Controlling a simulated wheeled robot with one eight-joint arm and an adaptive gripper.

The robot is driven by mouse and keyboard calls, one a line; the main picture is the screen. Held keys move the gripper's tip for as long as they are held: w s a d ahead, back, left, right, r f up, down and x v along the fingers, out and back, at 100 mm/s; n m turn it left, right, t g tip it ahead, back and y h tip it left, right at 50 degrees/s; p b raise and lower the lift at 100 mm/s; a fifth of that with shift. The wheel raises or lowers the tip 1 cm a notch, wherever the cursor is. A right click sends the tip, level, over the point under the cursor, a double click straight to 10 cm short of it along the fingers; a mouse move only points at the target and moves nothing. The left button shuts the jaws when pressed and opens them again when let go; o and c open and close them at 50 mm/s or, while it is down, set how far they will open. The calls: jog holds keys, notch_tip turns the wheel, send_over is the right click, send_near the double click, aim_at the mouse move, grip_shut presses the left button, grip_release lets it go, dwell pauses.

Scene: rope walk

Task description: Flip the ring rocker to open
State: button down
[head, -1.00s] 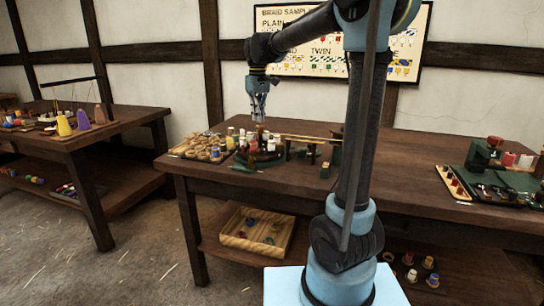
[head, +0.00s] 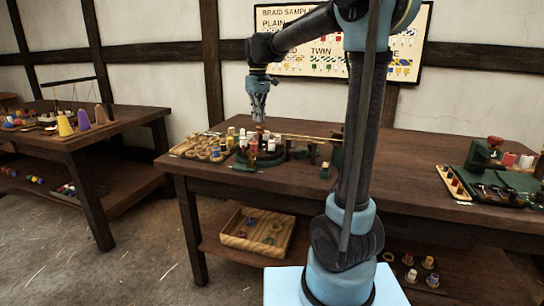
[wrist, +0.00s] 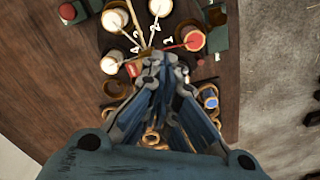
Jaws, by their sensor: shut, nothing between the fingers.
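A round green stand (head: 258,162) with several spools around it is on the left part of the long table. In the wrist view, cream spools and a red-topped spool (wrist: 193,39) surround a centre where pale strands meet, with numbers beside them. A small red piece with a white mark (wrist: 133,69) lies just left of my fingertips; it may be the ring rocker, but I cannot tell its position. My gripper (wrist: 163,62) points down over the stand, shut and empty. It also shows in the head view (head: 260,119). The fingers hide part of the stand; contact is unclear.
A tray of wooden rings (head: 205,148) is left of the stand. A wooden bar (head: 312,138) on posts runs right of it. Bare tabletop (head: 410,160) is between.

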jog(key=shift+f, duration=1.15)
dwell(0.5)
jog(key=shift+r, duration=0.15)
notch_tip(320, 180, up, 8)
dwell(1.1)
